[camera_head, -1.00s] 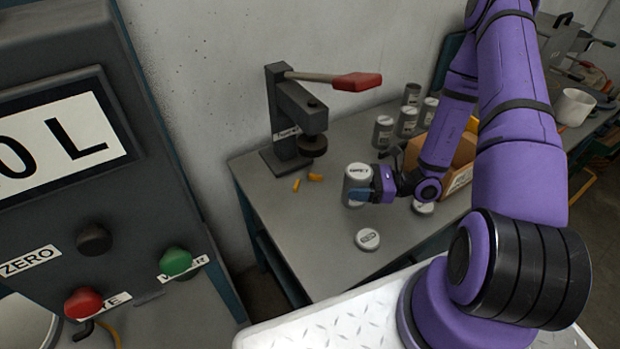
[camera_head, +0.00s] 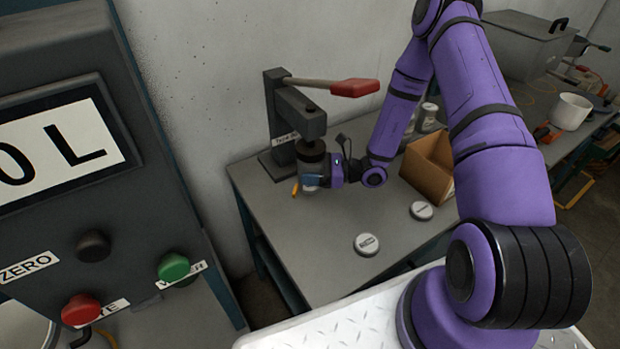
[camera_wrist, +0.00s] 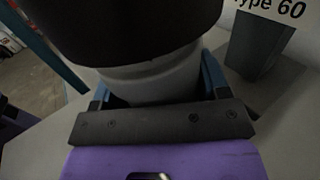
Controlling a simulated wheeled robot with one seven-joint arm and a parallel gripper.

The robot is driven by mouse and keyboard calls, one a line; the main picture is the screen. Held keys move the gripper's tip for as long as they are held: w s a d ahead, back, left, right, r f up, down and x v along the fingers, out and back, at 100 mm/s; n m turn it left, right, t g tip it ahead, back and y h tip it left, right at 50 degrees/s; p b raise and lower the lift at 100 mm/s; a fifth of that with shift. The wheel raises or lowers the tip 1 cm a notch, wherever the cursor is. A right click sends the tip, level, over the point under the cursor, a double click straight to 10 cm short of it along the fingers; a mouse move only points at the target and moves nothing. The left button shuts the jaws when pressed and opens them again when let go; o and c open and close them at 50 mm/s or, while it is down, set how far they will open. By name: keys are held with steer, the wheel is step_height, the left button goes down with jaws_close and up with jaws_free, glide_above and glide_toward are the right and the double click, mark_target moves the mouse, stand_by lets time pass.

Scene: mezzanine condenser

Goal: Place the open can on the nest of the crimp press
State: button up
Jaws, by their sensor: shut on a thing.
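The crimp press (camera_head: 285,112) stands at the back left of the bench, with its lever and red handle (camera_head: 355,87) raised out to the right. Its dark round press head (camera_head: 311,150) hangs over my gripper (camera_head: 314,180). My gripper is shut on a grey can (camera_wrist: 150,84), its blue fingers on either side. In the wrist view the can is upright directly below the dark head, which covers its top. I cannot tell whether the can's base touches the nest, which is hidden behind the can and gripper.
Two round lids (camera_head: 367,244) (camera_head: 421,210) lie on the bench (camera_head: 320,265). A cardboard box (camera_head: 425,172) stands to the right, with cans (camera_head: 429,114) partly hidden behind my arm. The front of the bench is mostly clear.

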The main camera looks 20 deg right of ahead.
steer(key=shift+s+d+f, duration=0.1)
steer(key=shift+f, duration=1.55)
steer(key=shift+f, duration=0.15)
steer(key=o, duration=1.1)
steer(key=shift+d, duration=0.15)
steer(key=shift+v, duration=3.6)
steer(key=shift+s, duration=0.1)
